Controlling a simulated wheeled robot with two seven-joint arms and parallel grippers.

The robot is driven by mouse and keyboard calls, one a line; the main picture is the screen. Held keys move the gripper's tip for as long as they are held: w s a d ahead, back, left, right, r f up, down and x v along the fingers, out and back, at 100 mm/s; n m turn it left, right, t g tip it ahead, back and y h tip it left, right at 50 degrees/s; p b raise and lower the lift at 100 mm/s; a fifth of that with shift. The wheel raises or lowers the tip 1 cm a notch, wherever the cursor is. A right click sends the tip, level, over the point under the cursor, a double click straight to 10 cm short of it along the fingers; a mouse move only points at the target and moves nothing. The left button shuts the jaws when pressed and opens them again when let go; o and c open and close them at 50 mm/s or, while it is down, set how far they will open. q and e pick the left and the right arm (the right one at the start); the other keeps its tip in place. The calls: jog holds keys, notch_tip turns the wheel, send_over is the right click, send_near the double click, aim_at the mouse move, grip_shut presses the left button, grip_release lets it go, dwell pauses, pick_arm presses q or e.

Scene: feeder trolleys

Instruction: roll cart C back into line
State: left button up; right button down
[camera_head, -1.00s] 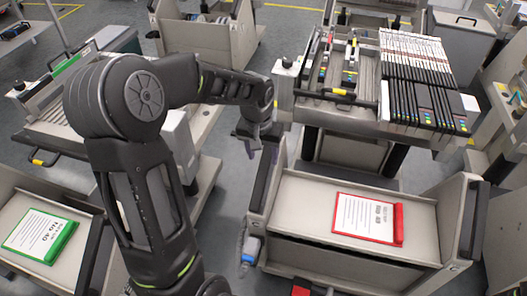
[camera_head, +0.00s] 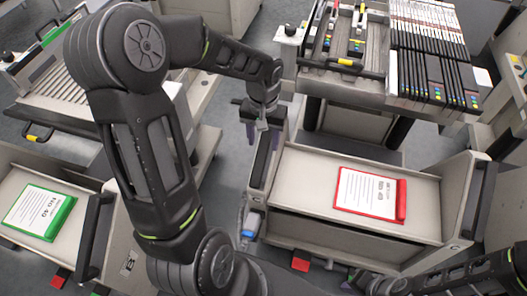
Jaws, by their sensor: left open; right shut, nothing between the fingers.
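The cart with the red clipboard (camera_head: 370,194) stands at the lower middle right. Its tray (camera_head: 312,166) has raised end walls and a dark upright handle (camera_head: 261,160) on the left end. No letter is readable on it, so I cannot tell whether it is cart C. My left gripper (camera_head: 262,128) is open and points down beside the top of that handle; I cannot tell whether it touches. My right forearm (camera_head: 450,279) enters at the lower right; its fingers are not clearly visible.
A cart with a green clipboard (camera_head: 40,212) stands at the lower left, its dark handle (camera_head: 93,236) facing the gap. Behind the red-clipboard cart is a loaded feeder trolley (camera_head: 345,88). Red pedals (camera_head: 300,261) show low down. Grey floor is free between the carts.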

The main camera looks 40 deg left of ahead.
aim_at(264, 152)
pick_arm(q)
notch_tip(264, 152, down, 6)
jog(key=shift+f, duration=0.1)
jog(key=shift+c, duration=0.2)
grip_shut()
dwell(0.5)
dwell(0.9)
